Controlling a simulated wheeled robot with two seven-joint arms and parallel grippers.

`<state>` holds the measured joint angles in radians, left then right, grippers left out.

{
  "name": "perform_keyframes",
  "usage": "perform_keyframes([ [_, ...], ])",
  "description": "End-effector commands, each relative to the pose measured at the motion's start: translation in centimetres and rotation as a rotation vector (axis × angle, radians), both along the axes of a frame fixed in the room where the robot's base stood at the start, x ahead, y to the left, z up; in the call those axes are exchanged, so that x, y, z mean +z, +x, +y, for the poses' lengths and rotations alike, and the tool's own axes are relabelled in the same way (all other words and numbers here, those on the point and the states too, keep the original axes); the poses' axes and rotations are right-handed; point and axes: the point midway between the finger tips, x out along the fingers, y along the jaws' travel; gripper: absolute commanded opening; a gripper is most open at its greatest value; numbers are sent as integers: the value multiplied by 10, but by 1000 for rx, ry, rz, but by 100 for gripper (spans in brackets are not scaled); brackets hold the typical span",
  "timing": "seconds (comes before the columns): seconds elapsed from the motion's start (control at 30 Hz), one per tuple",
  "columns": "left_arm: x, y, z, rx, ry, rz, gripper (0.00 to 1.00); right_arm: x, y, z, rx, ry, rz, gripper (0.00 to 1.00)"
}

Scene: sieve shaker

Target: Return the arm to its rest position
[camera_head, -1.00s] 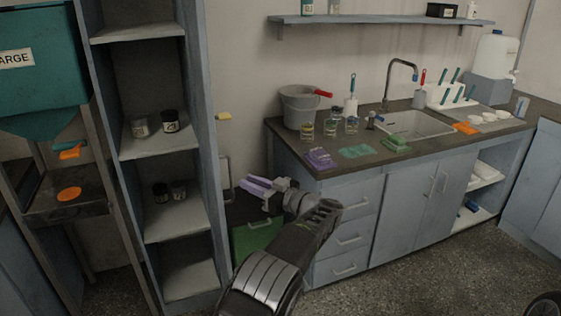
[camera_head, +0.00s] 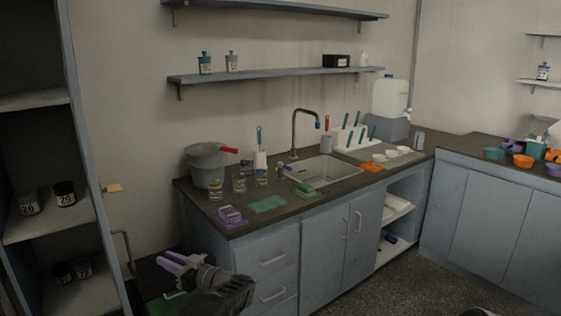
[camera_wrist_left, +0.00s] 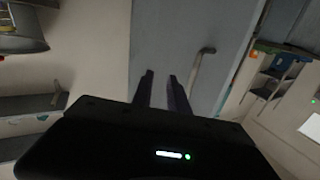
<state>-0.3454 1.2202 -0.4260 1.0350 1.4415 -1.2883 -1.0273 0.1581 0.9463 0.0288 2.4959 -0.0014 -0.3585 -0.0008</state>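My left gripper (camera_head: 180,264) shows at the lower left of the head view, its arm coming up from the bottom edge. It is held in front of the left end of the sink counter (camera_head: 328,192), low, beside the drawers (camera_head: 272,262). In the left wrist view its two dark fingers (camera_wrist_left: 163,92) stand apart with nothing between them. A grey panel with a handle (camera_wrist_left: 201,72) shows beyond the fingertips. My right gripper is not in view.
A tall shelf unit (camera_head: 84,150) with dark-lidded jars (camera_head: 65,193) stands left of the gripper. On the counter are a grey bucket (camera_head: 207,165), a purple sponge (camera_head: 230,214) and several glasses.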

Motion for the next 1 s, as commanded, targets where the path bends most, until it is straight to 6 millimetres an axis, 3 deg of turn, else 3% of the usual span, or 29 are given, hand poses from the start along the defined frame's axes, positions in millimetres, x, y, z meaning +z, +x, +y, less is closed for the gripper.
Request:
perform_keyframes([
  [0.17,-58,-1,12,-137,-26,95,20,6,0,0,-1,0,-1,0],
  [0.27,-109,-11,9,-254,-84,177,20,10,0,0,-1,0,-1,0],
  [0.37,-171,-36,-6,-394,-194,286,20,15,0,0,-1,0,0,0],
  [0.5,-254,-102,-51,-584,-412,461,20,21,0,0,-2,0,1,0],
  [0.6,-296,-163,-90,-689,-580,584,20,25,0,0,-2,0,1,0],
  [0.7,-323,-232,-129,-773,-748,706,20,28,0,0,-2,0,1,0],
  [0.8,-334,-304,-168,-841,-911,827,20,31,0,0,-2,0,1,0],
  [0.9,-332,-372,-199,-891,-1051,938,20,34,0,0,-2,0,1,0],
  [1.0,-324,-424,-221,-924,-1153,1028,20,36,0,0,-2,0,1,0],
])
